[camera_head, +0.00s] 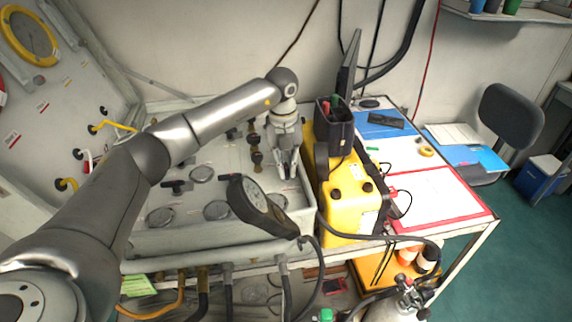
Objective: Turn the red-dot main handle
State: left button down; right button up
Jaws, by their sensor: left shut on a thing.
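The grey air panel (236,158) lies at the centre of the head view, with gauges, black T-handles and small valves on its face. My left gripper (287,172) points down at the panel's right end, beside the yellow case. It is shut on a panel handle, which its fingers mostly hide. I cannot make out a red dot on it. A black T-handle (177,186) stands apart to the left, and dark valve knobs (255,148) stand just left of the gripper. My right gripper is not in view.
A large black gauge (256,205) stands up at the panel's front. The yellow case (345,205) and a black box (335,128) stand close on the right. Hoses (228,290) hang below the front edge. Yellow handles (112,127) sit on the left sloping panel.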

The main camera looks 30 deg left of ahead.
pick_arm(q)
jog(key=shift+w+r, duration=0.15)
jog(key=shift+r, duration=0.05)
dwell(0.3)
jog(key=c, duration=1.6)
grip_release()
jog(key=shift+o, duration=0.6)
jog(key=shift+f, duration=0.1)
notch_tip(320, 180, up, 12)
jog(key=shift+s+a, duration=0.25)
jog(key=shift+a, duration=0.05)
